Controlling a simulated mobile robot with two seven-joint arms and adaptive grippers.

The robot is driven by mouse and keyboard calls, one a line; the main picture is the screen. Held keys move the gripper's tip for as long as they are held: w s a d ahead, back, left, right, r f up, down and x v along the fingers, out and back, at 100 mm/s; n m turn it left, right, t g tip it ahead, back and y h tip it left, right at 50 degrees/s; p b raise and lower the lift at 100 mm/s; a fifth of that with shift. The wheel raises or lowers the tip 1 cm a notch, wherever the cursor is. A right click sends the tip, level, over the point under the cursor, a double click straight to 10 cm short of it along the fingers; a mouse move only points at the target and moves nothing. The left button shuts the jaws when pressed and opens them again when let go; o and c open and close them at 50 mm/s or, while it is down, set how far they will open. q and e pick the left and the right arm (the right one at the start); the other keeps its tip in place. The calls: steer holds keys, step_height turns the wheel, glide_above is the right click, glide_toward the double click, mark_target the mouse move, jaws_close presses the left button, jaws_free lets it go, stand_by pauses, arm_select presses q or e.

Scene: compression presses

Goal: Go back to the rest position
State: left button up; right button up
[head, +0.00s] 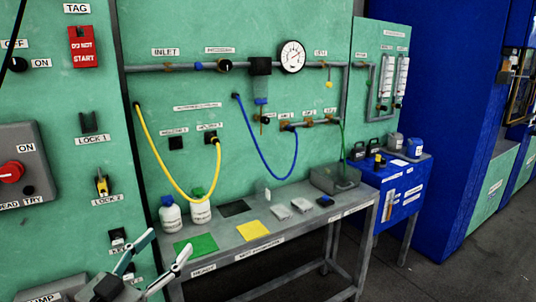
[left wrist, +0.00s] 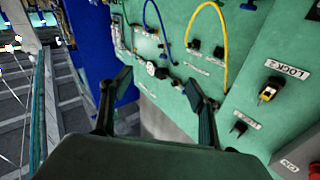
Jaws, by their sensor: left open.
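My left gripper (head: 160,256) is at the lower left of the head view, in front of the green panel (head: 230,165). Its two fingers are spread apart with nothing between them. In the left wrist view the left gripper (left wrist: 160,98) also shows open and empty, with the panel and its hoses beyond the fingertips. It appears apart from the panel, though the exact gap is hard to judge. My right gripper is in neither view.
A grey bench (head: 290,228) carries white bottles (head: 200,207), a green mat (head: 196,245) and a yellow mat (head: 252,230). A yellow hose (head: 164,172) and blue hose (head: 266,160) hang from the panel. A blue cabinet (head: 450,120) stands right; the floor (head: 460,260) before it is clear.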

arm_select(q)
steer(key=s+a+f+m+g+y, duration=0.1)
steer(key=s+f+g, duration=0.1)
steer(key=f, duration=0.4)
steer(key=s+a+f+g+y, duration=0.1)
steer(key=f+g+y, duration=0.1)
steer(key=f, duration=0.4)
steer(key=s+a+f+m+g+y, duration=0.1)
steer(key=s+a+f+g+y, duration=0.3)
steer(key=s+a+f, duration=0.35)
steer(key=s+a+f+g+y, duration=0.3)
steer(key=s+a+f+y, duration=0.1)
steer(key=s+f, duration=0.5)
steer(key=w+d+f+n+t+h, duration=0.1)
steer(key=d+f+n+t+h, duration=0.1)
steer(key=d+f+h, duration=0.5)
steer(key=d+f+t, duration=0.1)
steer(key=d+f, duration=0.4)
steer(key=d, duration=0.4)
steer(key=shift+f+n+t+h, duration=0.3)
steer(key=shift+f+n, duration=0.1)
